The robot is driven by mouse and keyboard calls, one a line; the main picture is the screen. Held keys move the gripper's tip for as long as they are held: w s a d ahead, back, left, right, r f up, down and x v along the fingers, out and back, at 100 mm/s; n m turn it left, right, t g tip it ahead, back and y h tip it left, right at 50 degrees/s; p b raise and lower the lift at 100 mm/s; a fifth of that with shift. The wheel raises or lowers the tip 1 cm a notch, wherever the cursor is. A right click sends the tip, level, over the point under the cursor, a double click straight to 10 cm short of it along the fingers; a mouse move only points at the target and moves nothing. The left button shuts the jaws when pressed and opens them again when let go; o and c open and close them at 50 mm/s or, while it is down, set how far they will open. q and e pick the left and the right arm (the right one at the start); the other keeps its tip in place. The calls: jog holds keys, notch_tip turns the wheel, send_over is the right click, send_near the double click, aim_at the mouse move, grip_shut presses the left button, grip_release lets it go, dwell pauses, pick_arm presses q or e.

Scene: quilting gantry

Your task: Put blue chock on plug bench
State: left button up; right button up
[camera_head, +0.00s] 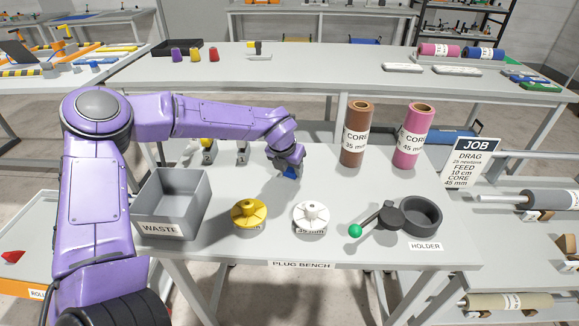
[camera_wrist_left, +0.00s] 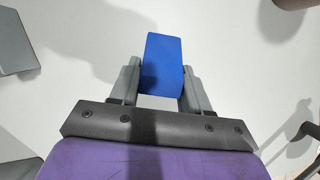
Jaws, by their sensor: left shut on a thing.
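The blue chock (camera_head: 290,172) is between the fingers of my left gripper (camera_head: 289,168), over the middle of the plug bench (camera_head: 270,215). In the left wrist view the blue chock (camera_wrist_left: 162,62) sits between both fingers of the left gripper (camera_wrist_left: 160,85), which is shut on it. My right gripper is not in view.
Bare bench surrounds the chock.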

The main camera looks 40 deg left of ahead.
pick_arm(q)
jog(key=o, duration=1.1)
jog(key=v, duration=1.2)
jog(key=shift+r, duration=0.1)
